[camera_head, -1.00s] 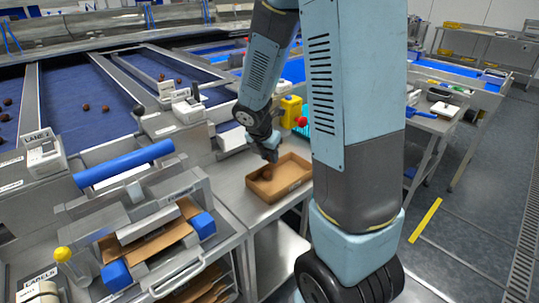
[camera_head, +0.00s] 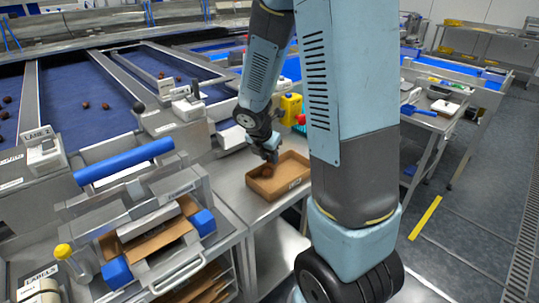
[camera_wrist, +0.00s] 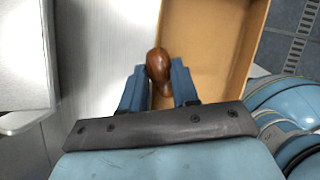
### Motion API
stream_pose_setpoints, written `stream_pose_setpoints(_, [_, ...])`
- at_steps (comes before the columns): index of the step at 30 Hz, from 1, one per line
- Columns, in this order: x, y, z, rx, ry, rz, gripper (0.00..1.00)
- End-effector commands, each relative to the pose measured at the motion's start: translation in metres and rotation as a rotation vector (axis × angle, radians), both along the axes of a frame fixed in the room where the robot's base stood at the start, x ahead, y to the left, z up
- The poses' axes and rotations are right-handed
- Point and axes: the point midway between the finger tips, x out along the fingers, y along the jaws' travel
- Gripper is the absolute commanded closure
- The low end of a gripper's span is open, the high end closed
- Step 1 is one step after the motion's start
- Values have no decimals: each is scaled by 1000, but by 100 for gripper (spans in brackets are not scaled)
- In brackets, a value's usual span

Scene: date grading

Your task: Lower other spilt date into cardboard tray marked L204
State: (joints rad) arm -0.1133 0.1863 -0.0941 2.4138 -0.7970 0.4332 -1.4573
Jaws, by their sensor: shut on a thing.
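A brown, glossy date (camera_wrist: 159,68) is held between the two blue fingers of my gripper (camera_wrist: 158,84) in the wrist view. My gripper is shut on it, over the left edge of the open cardboard tray (camera_wrist: 238,40). In the head view the tray (camera_head: 297,164) lies on the steel bench, and my gripper (camera_head: 270,160) is at its back left part. A brown date (camera_head: 267,171) shows at the tray's left end there; I cannot tell whether it is the held one. Marking on the tray front is too small to read.
A yellow box with a red button (camera_head: 291,108) stands behind the tray. A steel frame with a blue roller (camera_head: 123,164) is at the left. Bare steel bench (camera_head: 232,180) lies left of the tray. Dates (camera_head: 85,106) lie on the blue belts.

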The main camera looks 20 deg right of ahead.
Motion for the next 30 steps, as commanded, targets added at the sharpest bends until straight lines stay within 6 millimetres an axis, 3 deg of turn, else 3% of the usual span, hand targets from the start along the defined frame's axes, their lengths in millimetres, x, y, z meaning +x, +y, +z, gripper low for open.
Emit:
stream_pose_setpoints(9, [0,0,-1,0,0,0,80])
stream_pose_setpoints(10, [0,0,-1,0,0,0,68])
stream_pose_setpoints(19, [0,0,-1,0,0,0,40])
stream_pose_setpoints(30, [-1,2,5,-1,-2,-1,40])
